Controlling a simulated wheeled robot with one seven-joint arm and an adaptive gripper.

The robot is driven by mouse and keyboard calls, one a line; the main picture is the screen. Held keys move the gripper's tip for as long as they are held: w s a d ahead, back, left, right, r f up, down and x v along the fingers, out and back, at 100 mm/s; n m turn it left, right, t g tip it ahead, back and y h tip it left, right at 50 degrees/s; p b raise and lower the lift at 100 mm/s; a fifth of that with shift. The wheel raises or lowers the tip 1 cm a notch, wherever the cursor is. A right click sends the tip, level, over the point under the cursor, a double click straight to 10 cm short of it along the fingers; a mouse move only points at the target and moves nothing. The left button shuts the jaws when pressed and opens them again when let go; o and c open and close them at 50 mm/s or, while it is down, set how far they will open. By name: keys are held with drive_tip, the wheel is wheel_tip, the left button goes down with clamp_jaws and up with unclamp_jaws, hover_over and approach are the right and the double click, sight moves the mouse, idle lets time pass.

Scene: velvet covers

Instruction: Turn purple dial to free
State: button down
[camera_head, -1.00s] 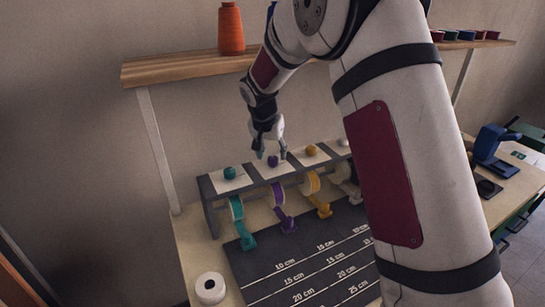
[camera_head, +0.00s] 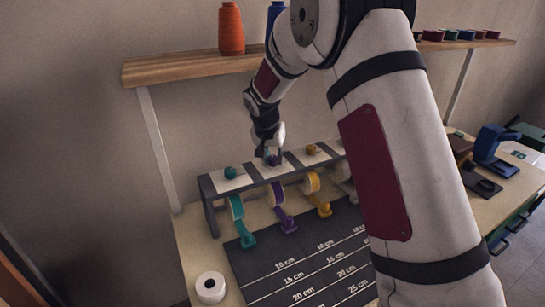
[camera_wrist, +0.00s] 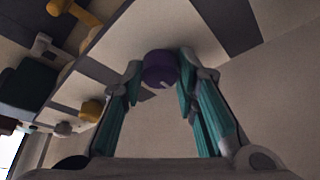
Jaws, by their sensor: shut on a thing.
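The purple dial (camera_wrist: 160,68) sits between my fingertips in the wrist view, on a pale plate of the dark rack. A light mark shows on its face; I cannot read any label for free. My gripper (camera_wrist: 160,78) is shut on the dial, with a teal-padded finger at each side. In the head view the dial (camera_head: 274,160) is partly covered by my gripper (camera_head: 271,157), which reaches down from above. Below it on the rack hangs the purple ribbon spool (camera_head: 277,194), with its ribbon end running down to the mat.
The teal dial (camera_head: 230,172) stands to the left and the yellow dial (camera_head: 311,150) to the right on the same rack (camera_head: 208,188). A wooden shelf (camera_head: 180,69) with an orange thread cone (camera_head: 231,28) is above. A white roll (camera_head: 210,287) lies beside the marked mat (camera_head: 262,270).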

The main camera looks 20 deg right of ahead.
drive_tip(key=shift+n, duration=0.7)
drive_tip(key=c, duration=1.2)
unclamp_jaws()
drive_tip(key=shift+c, duration=0.2)
drive_tip(key=shift+y, duration=0.3)
drive_tip(key=v, duration=1.2)
drive_tip(key=shift+s, duration=0.2)
drive_tip(key=shift+f, duration=0.1)
